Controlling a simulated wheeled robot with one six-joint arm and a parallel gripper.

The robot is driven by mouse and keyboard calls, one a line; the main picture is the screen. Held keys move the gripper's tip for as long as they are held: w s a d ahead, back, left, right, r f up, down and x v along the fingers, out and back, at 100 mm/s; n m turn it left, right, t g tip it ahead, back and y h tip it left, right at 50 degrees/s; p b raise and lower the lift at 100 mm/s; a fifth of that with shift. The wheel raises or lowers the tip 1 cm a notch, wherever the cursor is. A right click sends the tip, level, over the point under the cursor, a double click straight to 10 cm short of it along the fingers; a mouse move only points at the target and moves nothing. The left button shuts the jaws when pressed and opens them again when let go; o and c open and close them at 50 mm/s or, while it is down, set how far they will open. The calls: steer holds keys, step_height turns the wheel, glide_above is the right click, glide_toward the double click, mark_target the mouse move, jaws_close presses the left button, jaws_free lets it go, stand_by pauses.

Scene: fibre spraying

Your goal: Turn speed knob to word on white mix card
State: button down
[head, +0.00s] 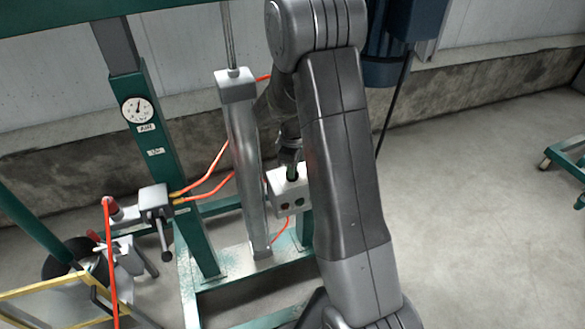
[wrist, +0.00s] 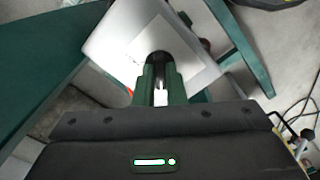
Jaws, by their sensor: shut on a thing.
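The speed knob (wrist: 159,56) is a small dark round knob on the pale top plate of a control box (wrist: 125,42). My gripper (wrist: 160,78) has its green fingers shut on the knob, which is mostly hidden between the fingertips. In the head view my gripper (head: 291,171) points down onto the top of the light grey box (head: 299,190), partly behind my arm. The knob's pointer and the words around it cannot be read. I cannot make out a white mix card in either view.
A grey cylinder (head: 243,165) stands just left of the box. A green post (head: 164,165) carries a round gauge (head: 138,110) and small labels. Orange hoses (head: 207,178) run between them. A lever valve (head: 154,200) is further left.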

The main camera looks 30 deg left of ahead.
steer(key=c, duration=1.5)
jaws_free()
steer(key=shift+r, duration=0.15)
step_height(320, 180, up, 14)
steer(key=shift+f+p, duration=0.2)
steer(key=shift+p, duration=0.3)
steer(key=shift+f, duration=0.15)
step_height(320, 180, down, 14)
steer(key=shift+r+b, duration=0.15)
steer(key=shift+b, duration=0.35)
steer(key=shift+r, duration=0.1)
